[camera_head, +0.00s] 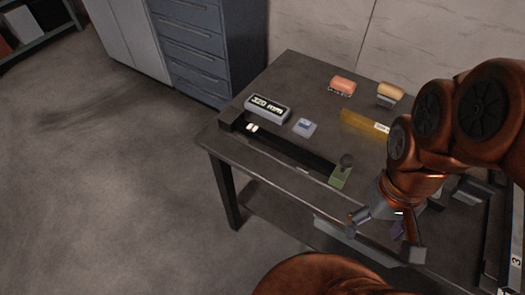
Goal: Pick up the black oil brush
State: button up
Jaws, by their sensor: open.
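My gripper (385,239) is open, with its fingers spread above the front edge of the workbench at the lower right. A small purple thing (398,230) shows between the fingers; I cannot tell what it is or whether it is touched. I cannot clearly make out a black oil brush. Two brush-like blocks, one pinkish red (342,85) and one tan (390,91), lie at the back of the bench. Part of the bench right of and behind the gripper is hidden by my arm.
The grey workbench (285,72) holds a long black rail (290,150) with a green block (341,178) at its right end. A display box (267,107), a small blue-grey box (305,127) and a yellow bar (362,124) lie behind it. Blue drawers (195,45) stand behind.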

aim_at(470, 189)
jog(key=u, duration=1.3)
jog(key=k, duration=0.8)
jog(key=z, duration=1.05)
jog(key=i, duration=0.5)
jog(key=u, duration=0.05)
